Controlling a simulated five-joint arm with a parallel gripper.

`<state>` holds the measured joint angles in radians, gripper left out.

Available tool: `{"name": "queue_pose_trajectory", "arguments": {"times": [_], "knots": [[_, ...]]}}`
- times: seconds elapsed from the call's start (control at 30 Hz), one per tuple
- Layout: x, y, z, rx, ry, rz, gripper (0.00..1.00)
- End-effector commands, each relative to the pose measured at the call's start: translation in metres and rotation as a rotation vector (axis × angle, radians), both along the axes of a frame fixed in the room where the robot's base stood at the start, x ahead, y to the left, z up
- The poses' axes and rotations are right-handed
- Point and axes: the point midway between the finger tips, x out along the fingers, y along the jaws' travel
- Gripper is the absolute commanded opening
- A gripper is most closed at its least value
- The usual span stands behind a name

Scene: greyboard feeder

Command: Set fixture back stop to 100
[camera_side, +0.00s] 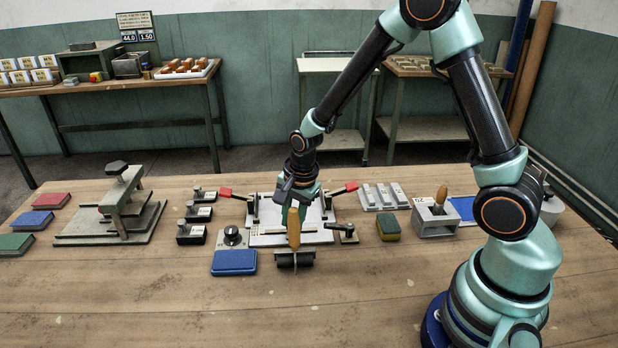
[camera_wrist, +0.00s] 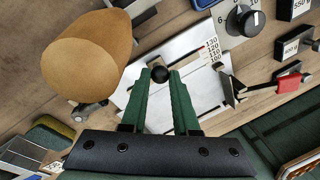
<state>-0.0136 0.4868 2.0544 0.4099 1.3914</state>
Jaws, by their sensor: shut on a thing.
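The fixture is a pale plate that shows in the side view (camera_side: 262,238) and in the wrist view (camera_wrist: 190,52). Its printed scale (camera_wrist: 213,52) reads 130, 120, 110 and 100 along the plate's edge. In the side view my gripper (camera_side: 301,203) is down over the fixture, partly behind a wooden handle.
A roller with a wooden handle (camera_side: 293,228) stands at the fixture's front, close beside my gripper; the handle (camera_wrist: 90,62) looms large in the wrist view. Red-handled clamps (camera_side: 345,188) flank the fixture. A dial (camera_side: 232,236) and blue pad (camera_side: 234,262) lie left.

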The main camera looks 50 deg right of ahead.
Motion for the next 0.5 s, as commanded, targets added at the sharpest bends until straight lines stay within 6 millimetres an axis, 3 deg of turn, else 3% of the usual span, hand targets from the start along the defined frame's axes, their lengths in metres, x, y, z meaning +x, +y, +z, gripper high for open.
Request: {"name": "queue_pose_trajectory", "arguments": {"times": [0.3,0.5], "knots": [[0.022,-0.023,0.000,-0.009,0.005,-0.006,0.00],[0.024,-0.026,0.000,-0.011,0.002,-0.006,0.00]]}}
